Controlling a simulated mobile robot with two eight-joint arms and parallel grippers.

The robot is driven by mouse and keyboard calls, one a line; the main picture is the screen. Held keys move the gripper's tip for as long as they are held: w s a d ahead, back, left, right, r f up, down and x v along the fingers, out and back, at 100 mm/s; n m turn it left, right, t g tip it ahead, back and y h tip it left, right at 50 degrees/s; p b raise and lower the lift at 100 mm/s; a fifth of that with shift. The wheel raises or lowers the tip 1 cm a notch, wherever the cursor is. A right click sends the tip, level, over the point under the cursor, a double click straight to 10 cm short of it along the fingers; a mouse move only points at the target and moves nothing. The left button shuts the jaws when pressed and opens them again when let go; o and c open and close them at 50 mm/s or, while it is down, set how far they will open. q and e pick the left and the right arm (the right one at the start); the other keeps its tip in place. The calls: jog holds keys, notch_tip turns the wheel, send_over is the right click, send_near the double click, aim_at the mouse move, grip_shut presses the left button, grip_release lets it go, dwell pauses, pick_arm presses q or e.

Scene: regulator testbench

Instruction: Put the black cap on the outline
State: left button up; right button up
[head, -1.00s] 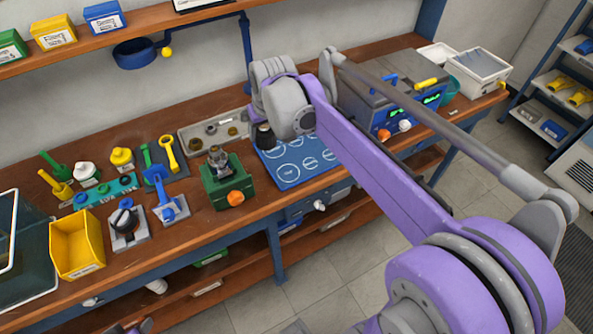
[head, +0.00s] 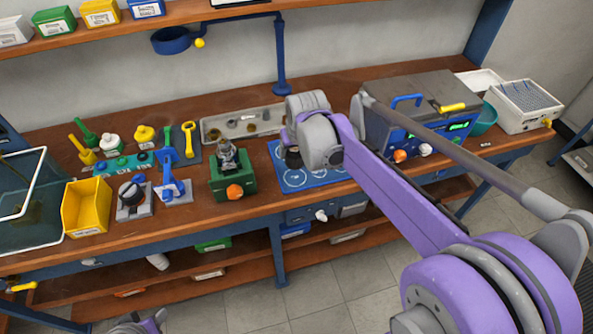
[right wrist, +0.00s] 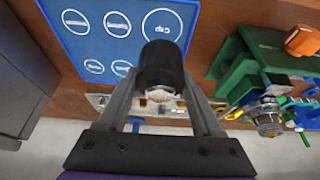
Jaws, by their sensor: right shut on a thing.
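The black cap (right wrist: 162,62) is pinched between the two fingers of my right gripper (right wrist: 165,88) in the right wrist view. In the head view the cap (head: 293,158) shows below my right wrist, over the blue outline mat (head: 276,150). The mat also shows in the right wrist view (right wrist: 75,52), with several white labelled circles. The circle marked "Cap" (right wrist: 163,25) lies right beside the held cap in that picture, and the cap hides its near edge. I cannot tell how high the cap is above the mat.
A green fixture with an orange knob (head: 233,175) stands left of the mat. A metal tray (head: 243,122) lies behind it. A grey instrument box (head: 425,105) stands to the right. A yellow bin (head: 87,207) and several tools fill the left of the bench.

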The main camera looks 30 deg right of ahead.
notch_tip(320, 180, down, 7)
jog(key=shift+r, duration=0.1)
dwell(0.3)
jog(key=shift+f+b, duration=0.2)
jog(key=shift+b, duration=0.15)
jog(key=o, duration=1.4)
jog(key=shift+r, duration=0.1)
